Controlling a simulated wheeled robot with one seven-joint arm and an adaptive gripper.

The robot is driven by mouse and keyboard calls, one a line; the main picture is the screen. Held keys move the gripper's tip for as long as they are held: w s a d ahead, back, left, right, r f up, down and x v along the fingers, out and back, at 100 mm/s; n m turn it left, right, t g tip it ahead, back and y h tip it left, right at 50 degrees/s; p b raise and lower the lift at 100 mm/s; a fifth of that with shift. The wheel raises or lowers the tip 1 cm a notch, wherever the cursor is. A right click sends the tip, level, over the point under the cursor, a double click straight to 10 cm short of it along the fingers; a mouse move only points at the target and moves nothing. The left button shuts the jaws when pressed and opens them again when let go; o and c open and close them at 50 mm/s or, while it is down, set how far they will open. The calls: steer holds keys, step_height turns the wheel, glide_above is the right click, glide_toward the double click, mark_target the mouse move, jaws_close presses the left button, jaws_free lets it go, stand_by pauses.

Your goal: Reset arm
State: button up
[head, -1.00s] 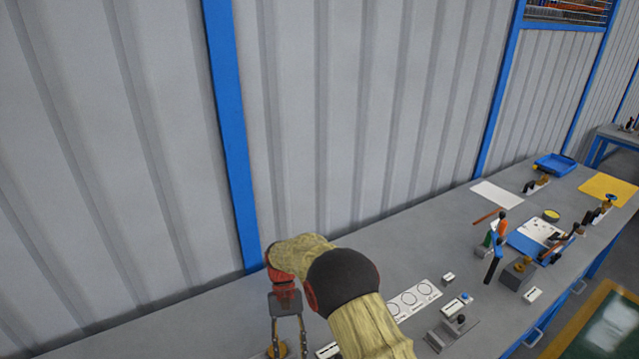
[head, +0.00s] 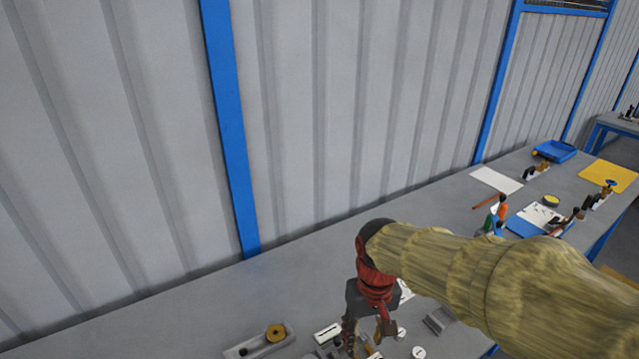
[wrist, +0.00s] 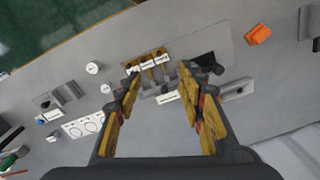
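My gripper (head: 370,326) hangs from my arm over the front part of the workbench in the head view. In the wrist view my gripper (wrist: 162,78) has its two yellow-padded fingers well apart with nothing held between them. Below and beyond the fingertips is a grey tray (wrist: 207,47) with several brass-coloured pieces (wrist: 158,72) and small white labels. The fingertips look to be above the tray, but the exact height cannot be told. In the head view my arm and gripper hide part of the bench.
The grey bench (head: 200,290) runs along a corrugated wall (head: 330,120). A grey fixture with a brass disc (head: 275,333) is left of my gripper. An orange block (wrist: 258,34) and a card with circles (wrist: 84,124) lie apart. A blue tray (head: 556,151) stands far right.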

steer(key=s+d+r+m+t+b, duration=0.1)
steer(key=s+d+r+t+b, duration=0.1)
steer(key=s+d+r, duration=0.1)
steer(key=s+d+r+m+t+b, duration=0.1)
steer(key=s+d+r+t, duration=0.2)
steer(key=s+d, duration=0.3)
steer(key=shift+s+d+r+t+b, duration=0.3)
steer(key=shift+s+r+b, duration=0.1)
steer(key=shift+s, duration=0.75)
